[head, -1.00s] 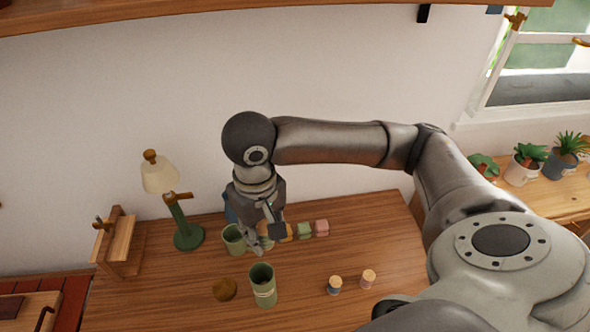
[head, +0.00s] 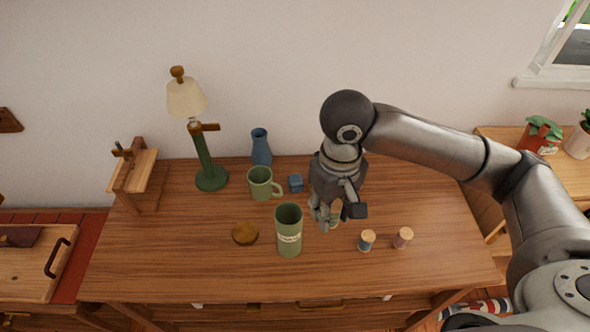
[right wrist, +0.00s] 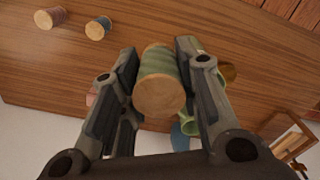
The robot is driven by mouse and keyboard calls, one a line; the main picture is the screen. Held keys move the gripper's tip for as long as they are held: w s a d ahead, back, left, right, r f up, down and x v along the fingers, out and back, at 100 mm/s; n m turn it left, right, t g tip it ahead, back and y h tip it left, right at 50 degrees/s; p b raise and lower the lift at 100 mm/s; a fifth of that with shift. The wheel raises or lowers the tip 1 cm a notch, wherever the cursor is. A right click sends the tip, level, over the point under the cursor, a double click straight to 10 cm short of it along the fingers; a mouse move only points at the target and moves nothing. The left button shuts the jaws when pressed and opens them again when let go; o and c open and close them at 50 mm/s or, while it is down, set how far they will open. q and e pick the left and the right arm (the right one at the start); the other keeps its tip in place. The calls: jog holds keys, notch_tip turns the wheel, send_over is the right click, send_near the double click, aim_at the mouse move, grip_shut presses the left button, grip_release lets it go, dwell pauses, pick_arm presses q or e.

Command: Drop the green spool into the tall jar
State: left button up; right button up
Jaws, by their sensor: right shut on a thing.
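The green spool (right wrist: 158,72) with pale wooden ends sits between the two fingers of my right gripper (right wrist: 157,85) in the right wrist view. The right gripper is shut on it. In the head view the right gripper (head: 327,218) points down just right of the tall jar, and the spool (head: 335,217) shows only in part behind the fingers. I cannot tell whether the spool touches the table. The tall jar (head: 289,238) is green, upright and open at the top, with a pale label. My left gripper is not in view.
A round wooden lid (head: 245,233) lies left of the jar. A green mug (head: 259,184), blue vase (head: 261,148) and blue block (head: 295,183) stand behind. A blue spool (head: 366,241) and pink spool (head: 403,238) stand to the right. A lamp (head: 203,155) stands back left.

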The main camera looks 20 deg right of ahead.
jog(key=shift+w+a+f+n+p, duration=0.15)
jog(key=shift+w+a+n+p, duration=0.15)
jog(key=shift+n, duration=0.6)
jog(key=w+a+r+n+p, duration=0.25)
jog(key=n+p, duration=0.55)
jog(key=n, duration=0.4)
jog(key=w+a+r+n+p, duration=0.2)
jog(key=w+r+n+p, duration=0.15)
jog(key=n+p, duration=0.7)
notch_tip(320, 180, down, 6)
jog(key=n+b, duration=0.2)
jog(key=b, duration=0.7)
jog(key=shift+w+f+n, duration=0.25)
jog(key=shift+n, duration=0.1)
jog(key=o, duration=0.9)
